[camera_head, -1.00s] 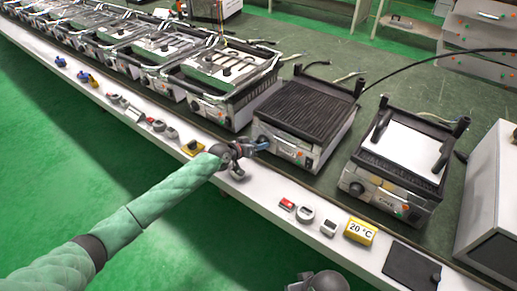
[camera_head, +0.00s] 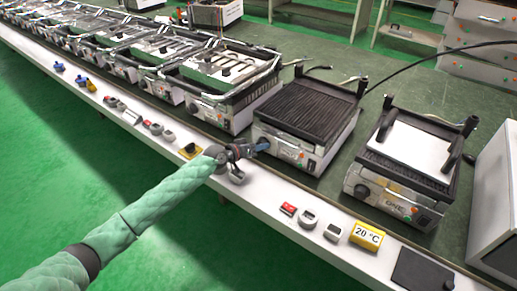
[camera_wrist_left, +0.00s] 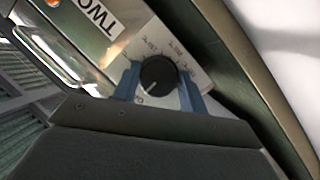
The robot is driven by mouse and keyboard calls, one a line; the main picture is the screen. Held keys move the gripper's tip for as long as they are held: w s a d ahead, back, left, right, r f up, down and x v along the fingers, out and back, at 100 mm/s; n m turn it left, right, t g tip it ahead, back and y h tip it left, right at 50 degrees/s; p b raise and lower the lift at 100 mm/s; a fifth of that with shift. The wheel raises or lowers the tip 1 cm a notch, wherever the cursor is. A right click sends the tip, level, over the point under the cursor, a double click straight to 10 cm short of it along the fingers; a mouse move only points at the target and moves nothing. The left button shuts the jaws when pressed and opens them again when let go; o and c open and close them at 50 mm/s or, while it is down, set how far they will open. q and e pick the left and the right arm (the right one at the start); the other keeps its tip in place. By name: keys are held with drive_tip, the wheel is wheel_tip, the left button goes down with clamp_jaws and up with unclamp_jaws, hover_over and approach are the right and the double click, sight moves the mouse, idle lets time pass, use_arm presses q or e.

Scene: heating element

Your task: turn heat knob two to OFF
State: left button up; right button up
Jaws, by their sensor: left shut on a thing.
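The black round heat knob (camera_wrist_left: 158,75) sits on a pale dial plate beside the label "TWO" (camera_wrist_left: 97,15) in the left wrist view. A white mark on the knob points down and to the left in that view, toward a small round sign on the plate. My left gripper (camera_wrist_left: 160,88) has its blue fingers on either side of the knob, shut on it. In the head view, the left gripper (camera_head: 262,147) is at the front left of the middle ribbed grill (camera_head: 308,110), where it hides the knob. My right gripper is not in view.
Another grill with a white plate (camera_head: 405,143) stands to the right. A row of similar grills (camera_head: 222,72) runs back to the left. Small switches and a yellow "20 °C" display (camera_head: 367,236) sit along the white front ledge (camera_head: 265,205).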

use_arm(q)
drive_tip(key=shift+w, duration=0.1)
drive_tip(key=o, duration=0.7)
drive_tip(key=shift+s+a+r, duration=0.1)
drive_tip(key=shift+s+a, duration=0.25)
drive_tip(key=shift+a, duration=0.15)
drive_tip(key=b+v, duration=0.1)
drive_tip(key=v, duration=0.5)
drive_tip(key=shift+s+a+r, duration=0.2)
drive_tip(key=shift+a, duration=0.05)
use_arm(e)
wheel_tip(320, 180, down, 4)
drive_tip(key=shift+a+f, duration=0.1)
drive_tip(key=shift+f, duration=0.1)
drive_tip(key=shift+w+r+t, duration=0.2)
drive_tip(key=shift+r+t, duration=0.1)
